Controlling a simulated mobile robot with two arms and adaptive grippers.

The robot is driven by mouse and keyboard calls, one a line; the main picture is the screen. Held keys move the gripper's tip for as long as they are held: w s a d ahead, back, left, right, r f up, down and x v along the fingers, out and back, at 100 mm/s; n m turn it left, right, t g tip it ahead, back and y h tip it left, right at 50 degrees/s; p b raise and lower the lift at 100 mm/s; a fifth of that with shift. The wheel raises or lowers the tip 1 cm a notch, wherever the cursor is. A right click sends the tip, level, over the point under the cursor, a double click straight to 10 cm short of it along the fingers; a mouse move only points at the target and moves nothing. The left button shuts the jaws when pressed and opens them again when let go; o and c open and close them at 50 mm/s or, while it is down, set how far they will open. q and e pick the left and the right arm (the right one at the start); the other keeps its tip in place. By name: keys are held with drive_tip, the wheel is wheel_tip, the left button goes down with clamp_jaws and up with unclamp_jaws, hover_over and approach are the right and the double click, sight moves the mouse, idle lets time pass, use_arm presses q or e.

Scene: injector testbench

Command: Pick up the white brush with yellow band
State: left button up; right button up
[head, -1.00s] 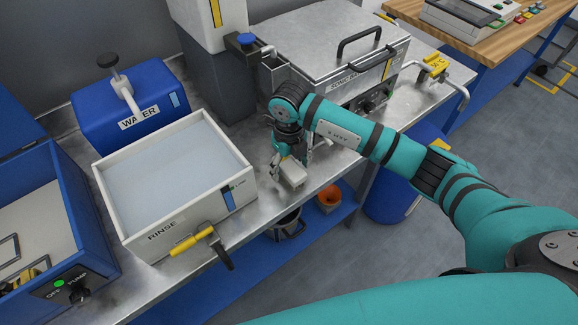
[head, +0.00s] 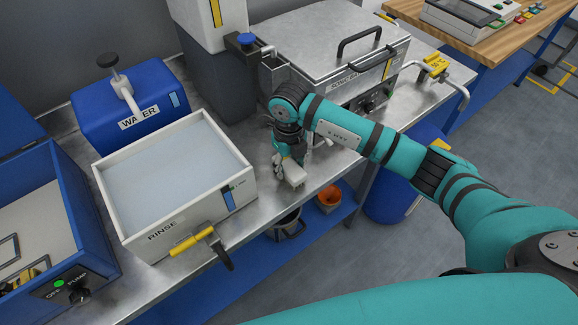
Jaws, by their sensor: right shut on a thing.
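The white brush (head: 294,175) is a small pale block on the metal bench, just right of the rinse tank. My right gripper (head: 287,162) points down at it and is shut on it. The brush is at or very near the bench top; I cannot tell whether it touches. The fingers hide part of the brush, and its yellow band cannot be made out. My left gripper is not in view.
The rinse tank (head: 133,234) with a yellow-handled valve (head: 192,242) stands left of the gripper. A lidded metal unit (head: 325,45) is behind. The bench's front edge is close, above a blue shelf holding a pot (head: 288,224) and an orange container (head: 328,197).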

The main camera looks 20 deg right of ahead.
sight(289, 164)
drive_tip(key=shift+r+b, duration=0.3)
drive_tip(key=shift+r, duration=0.2)
wheel_tip(289, 164, up, 2)
drive_tip(key=shift+w+r+b, duration=0.1)
drive_tip(key=shift+b, duration=0.55)
drive_tip(key=s+a+r+b, duration=0.1)
drive_tip(key=s+a+b, duration=0.1)
drive_tip(key=s+a, duration=0.2)
drive_tip(key=s+a+b, duration=0.2)
drive_tip(key=s+a, duration=0.3)
drive_tip(key=s, duration=0.4)
drive_tip(key=shift+s+r, duration=0.25)
drive_tip(key=shift+r, duration=0.1)
